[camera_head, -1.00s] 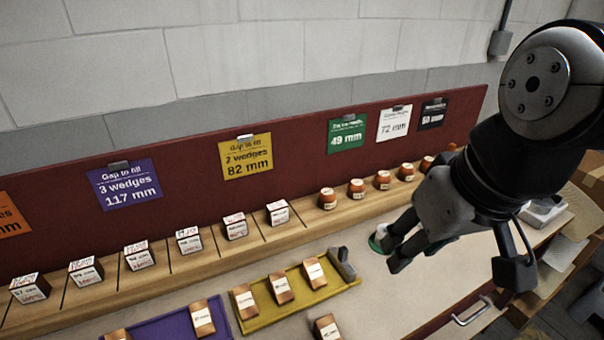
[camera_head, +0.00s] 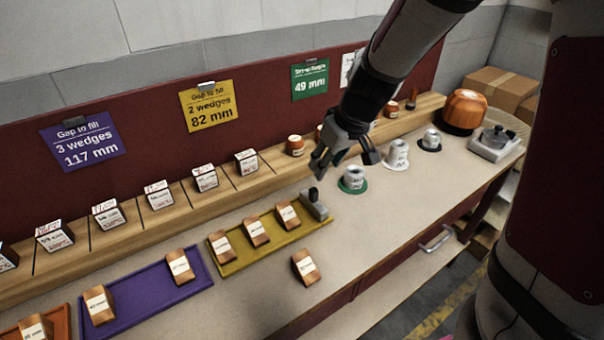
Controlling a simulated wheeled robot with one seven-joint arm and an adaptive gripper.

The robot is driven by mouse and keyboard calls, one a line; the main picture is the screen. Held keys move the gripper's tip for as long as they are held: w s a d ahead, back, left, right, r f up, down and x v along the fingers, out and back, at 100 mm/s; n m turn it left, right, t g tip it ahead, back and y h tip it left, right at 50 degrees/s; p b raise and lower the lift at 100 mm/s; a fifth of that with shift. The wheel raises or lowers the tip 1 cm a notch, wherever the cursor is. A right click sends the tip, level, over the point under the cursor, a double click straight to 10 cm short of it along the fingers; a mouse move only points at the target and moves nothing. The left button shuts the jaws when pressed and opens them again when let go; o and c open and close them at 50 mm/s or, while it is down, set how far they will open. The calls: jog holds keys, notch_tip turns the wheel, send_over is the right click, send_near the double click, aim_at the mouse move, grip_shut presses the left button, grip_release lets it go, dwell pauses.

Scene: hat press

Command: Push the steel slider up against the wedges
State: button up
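The steel slider (camera_head: 315,208), a grey block with a dark upright knob, sits at the right end of the yellow tray (camera_head: 237,263). Three copper-brown wedges with white labels lie in that tray: a left one (camera_head: 222,246), a middle one (camera_head: 257,232) and a right one (camera_head: 287,215). The right wedge is close to the slider; I cannot tell whether they touch. My gripper (camera_head: 343,166) is above and a little behind the slider, between it and the green disc (camera_head: 364,186). Its fingers are spread and empty, apart from the slider.
A loose wedge (camera_head: 305,267) lies in front of the yellow tray. A purple tray (camera_head: 150,297) with wedges is to the left. A wooden ledge (camera_head: 85,248) with labelled blocks runs behind. The right front of the table is clear.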

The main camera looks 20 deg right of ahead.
aim_at(314, 189)
jog(key=b+x, duration=0.3)
jog(key=x, duration=1)
jog(key=shift+s, duration=0.1)
jog(key=shift+c, duration=0.3)
grip_shut()
